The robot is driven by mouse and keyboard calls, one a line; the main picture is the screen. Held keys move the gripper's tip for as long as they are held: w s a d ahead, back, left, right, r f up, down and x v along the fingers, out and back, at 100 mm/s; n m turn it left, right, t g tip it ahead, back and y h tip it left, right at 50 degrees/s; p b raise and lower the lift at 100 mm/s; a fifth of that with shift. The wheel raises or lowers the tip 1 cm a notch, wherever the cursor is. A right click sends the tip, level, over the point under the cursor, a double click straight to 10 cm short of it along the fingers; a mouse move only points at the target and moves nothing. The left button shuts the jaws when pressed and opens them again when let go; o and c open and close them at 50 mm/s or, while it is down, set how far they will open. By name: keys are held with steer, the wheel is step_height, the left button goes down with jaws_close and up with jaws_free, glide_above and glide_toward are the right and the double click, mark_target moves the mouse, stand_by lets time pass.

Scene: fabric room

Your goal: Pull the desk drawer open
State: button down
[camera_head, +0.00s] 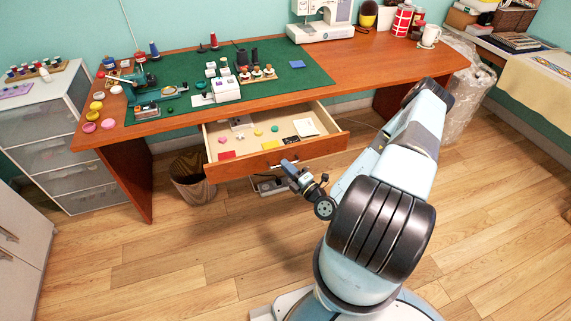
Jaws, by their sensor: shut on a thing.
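The desk drawer (255,149) is pulled well out from under the wooden desk (390,62). Its inside shows several small items, including pink, yellow and green pieces, a dark card and a white pad. A small pale handle (273,165) is on the middle of its front panel. My gripper (287,166) is at the drawer front, at the handle, and is shut on it. The fingertips are small in this view, and part of the handle is hidden by them.
A waste bin (190,176) stands under the desk, left of the drawer. A plastic drawer unit (55,150) stands at the left. A sewing machine (322,20) and a green mat (305,76) lie on the desktop. The wooden floor before the drawer is clear left of my arm.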

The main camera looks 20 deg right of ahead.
steer(key=shift+f, duration=0.2)
steer(key=c, duration=1.2)
jaws_free()
steer(key=shift+r, duration=0.1)
steer(key=v, duration=1.3)
steer(key=shift+s+d, duration=0.15)
steer(key=shift+s, duration=0.2)
steer(key=w+a+r+n+g+y, duration=0.1)
steer(key=a+r+n+g+y, duration=0.15)
steer(key=r+n+g, duration=0.95)
steer(key=a+r+n+g+y, duration=0.3)
steer(key=r+n+g, duration=0.5)
steer(key=r+n, duration=0.8)
steer(key=s+r+n+t+h, duration=0.2)
steer(key=s+r+n+h, duration=0.1)
steer(key=r+n, duration=0.4)
steer(key=s+r+n+t+h, duration=0.2)
steer(key=r+n+h, duration=0.4)
steer(key=r, duration=0.3)
steer(key=s+r+n+t+h, duration=0.3)
steer(key=s+r+n+h, duration=0.1)
steer(key=r+n, duration=0.3)
steer(key=shift+s+a+r+n, duration=0.1)
steer(key=shift+s+r+n, duration=0.15)
steer(key=shift+r, duration=0.3)
steer(key=shift+s+a+r+n, duration=0.15)
steer(key=shift+s+r, duration=0.15)
steer(key=shift+r, duration=0.25)
